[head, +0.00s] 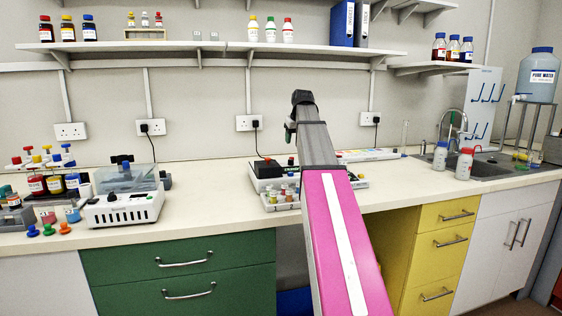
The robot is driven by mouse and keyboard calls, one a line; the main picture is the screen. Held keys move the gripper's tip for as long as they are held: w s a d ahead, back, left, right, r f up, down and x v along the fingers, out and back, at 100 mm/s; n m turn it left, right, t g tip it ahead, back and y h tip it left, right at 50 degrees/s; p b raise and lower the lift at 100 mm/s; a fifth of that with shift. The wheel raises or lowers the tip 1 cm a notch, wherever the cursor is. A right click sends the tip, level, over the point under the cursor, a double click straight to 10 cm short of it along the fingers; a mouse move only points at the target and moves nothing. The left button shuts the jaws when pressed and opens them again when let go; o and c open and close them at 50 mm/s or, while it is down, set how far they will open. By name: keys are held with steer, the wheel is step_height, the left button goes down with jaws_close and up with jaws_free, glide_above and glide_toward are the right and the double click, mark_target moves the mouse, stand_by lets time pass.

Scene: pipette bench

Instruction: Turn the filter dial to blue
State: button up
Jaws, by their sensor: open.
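I cannot make out a filter dial or any blue mark for it. A white instrument with a black top (268,168) stands on the bench behind my arm, and my arm hides its right part. A small red spot and a small green spot show on its top, too small to identify. My arm reaches up from the bottom across the middle of the view, over the bench. My gripper's fingers do not show; the far end of the arm hides them or they are out of sight.
A small vial rack (283,198) stands in front of the instrument. A white machine with a clear lid (125,195) stands on the left, beside colored bottles (55,184). A sink (485,166) and two bottles are at the right. The bench front (210,222) between machine and arm is clear.

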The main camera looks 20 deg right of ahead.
mark_target(291, 160)
steer(key=x, duration=1)
steer(key=shift+w+f, duration=0.1)
steer(key=shift+f, duration=0.3)
steer(key=c, duration=0.9)
